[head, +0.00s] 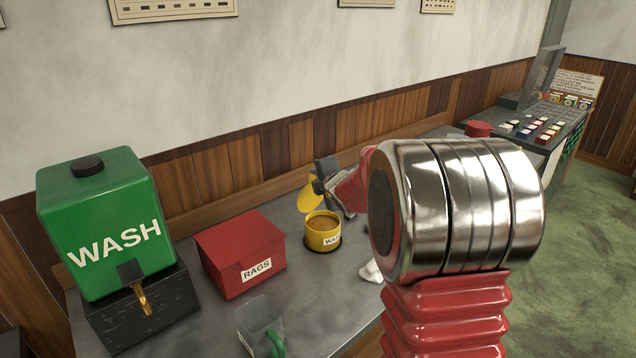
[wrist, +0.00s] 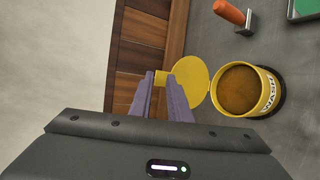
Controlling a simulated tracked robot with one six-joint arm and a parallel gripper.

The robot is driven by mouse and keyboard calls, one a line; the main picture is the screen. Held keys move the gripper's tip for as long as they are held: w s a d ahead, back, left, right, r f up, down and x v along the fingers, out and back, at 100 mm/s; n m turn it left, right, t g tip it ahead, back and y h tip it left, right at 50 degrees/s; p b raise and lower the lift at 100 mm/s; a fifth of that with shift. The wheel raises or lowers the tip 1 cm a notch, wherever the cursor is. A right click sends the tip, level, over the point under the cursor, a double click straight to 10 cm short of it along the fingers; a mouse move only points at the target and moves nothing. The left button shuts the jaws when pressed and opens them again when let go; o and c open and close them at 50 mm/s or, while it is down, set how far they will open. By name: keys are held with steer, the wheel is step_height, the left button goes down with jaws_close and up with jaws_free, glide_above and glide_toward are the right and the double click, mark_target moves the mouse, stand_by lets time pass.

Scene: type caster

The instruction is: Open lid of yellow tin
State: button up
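The yellow tin (head: 323,238) stands on the grey bench, filled with brown stuff and marked with a label. It also shows in the wrist view (wrist: 272,94), where the label reads WASH. Its round yellow lid (head: 307,197) is raised, tilted up at the tin's far left side; the wrist view shows the lid (wrist: 196,82) beside the open mouth. My gripper (head: 316,183) is at the lid's raised edge. In the wrist view its two fingers (wrist: 161,78) stand apart, with a bit of yellow lid between the tips. Whether they touch it is unclear.
A red RAGS box (head: 238,262) and a green WASH tank (head: 105,220) stand left of the tin. A clear container (head: 262,318) with a green handle is in front. A white rag (head: 371,271) lies to the right. The wood-panelled wall is close behind.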

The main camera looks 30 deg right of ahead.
steer(key=shift+o, duration=0.5)
steer(key=shift+s, duration=0.15)
steer(key=v, duration=1.3)
steer(key=shift+s, duration=0.25)
steer(key=shift+c, duration=0.6)
